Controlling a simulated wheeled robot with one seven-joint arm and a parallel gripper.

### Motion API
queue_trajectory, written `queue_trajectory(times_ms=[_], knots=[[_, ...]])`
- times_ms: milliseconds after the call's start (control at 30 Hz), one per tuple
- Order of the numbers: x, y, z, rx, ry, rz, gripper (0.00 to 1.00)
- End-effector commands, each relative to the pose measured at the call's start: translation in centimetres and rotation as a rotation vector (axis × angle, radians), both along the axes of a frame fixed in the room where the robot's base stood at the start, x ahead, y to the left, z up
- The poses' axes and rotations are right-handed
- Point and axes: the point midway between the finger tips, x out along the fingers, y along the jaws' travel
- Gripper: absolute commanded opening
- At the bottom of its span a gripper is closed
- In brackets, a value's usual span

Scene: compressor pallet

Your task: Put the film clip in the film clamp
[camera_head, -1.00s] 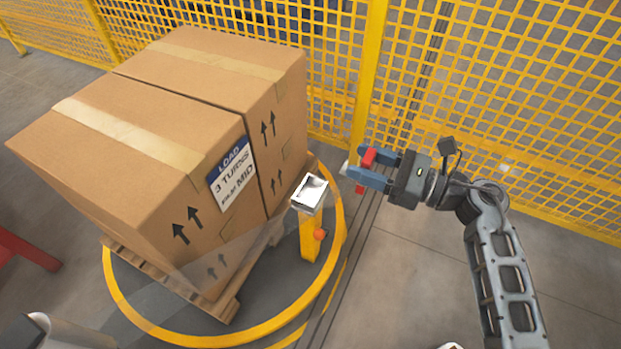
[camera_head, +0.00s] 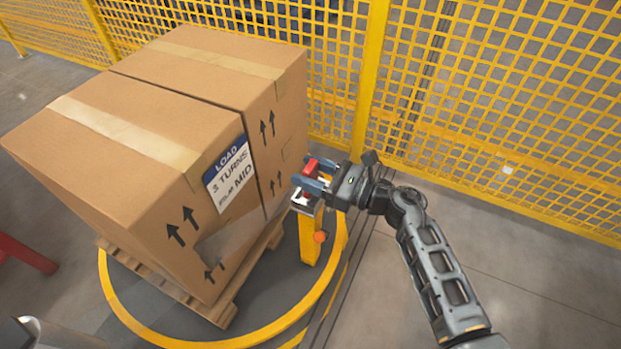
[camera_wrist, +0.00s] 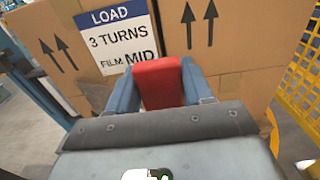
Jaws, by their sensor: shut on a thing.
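The red film clip (camera_head: 311,165) is held between the blue fingers of my gripper (camera_head: 307,176). The film clamp (camera_head: 303,205) is the pale metal piece on top of a short yellow post beside the pallet. My gripper is over the clamp and partly covers it. I cannot tell whether the clip touches the clamp or is just above it. In the wrist view, the red clip (camera_wrist: 158,82) fills the gap between the fingers of my gripper (camera_wrist: 160,75), and the clamp is hidden.
Large cardboard boxes (camera_head: 120,140) with a load label stand on a wooden pallet (camera_head: 221,312) left of the clamp. A yellow ring on the floor surrounds the pallet. A yellow mesh fence (camera_head: 480,110) runs behind. An orange knob (camera_head: 320,237) is on the post.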

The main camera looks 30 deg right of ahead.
Motion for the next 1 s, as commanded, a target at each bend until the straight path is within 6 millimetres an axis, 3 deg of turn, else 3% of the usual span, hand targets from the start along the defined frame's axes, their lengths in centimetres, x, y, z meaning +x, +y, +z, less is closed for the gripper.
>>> queue_trajectory(times_ms=[133,567,600,833,1000], knots=[[0.0,0.0,-1.7,0.001,-0.001,0.000,0.20],[0.0,0.0,-2.3,0.000,-0.001,0.000,0.20],[0.0,0.0,-2.2,0.000,-0.001,0.000,0.53],[0.0,0.0,-2.2,0.000,-0.001,0.000,0.75],[0.0,0.0,-2.2,0.000,-0.001,0.000,0.76]])
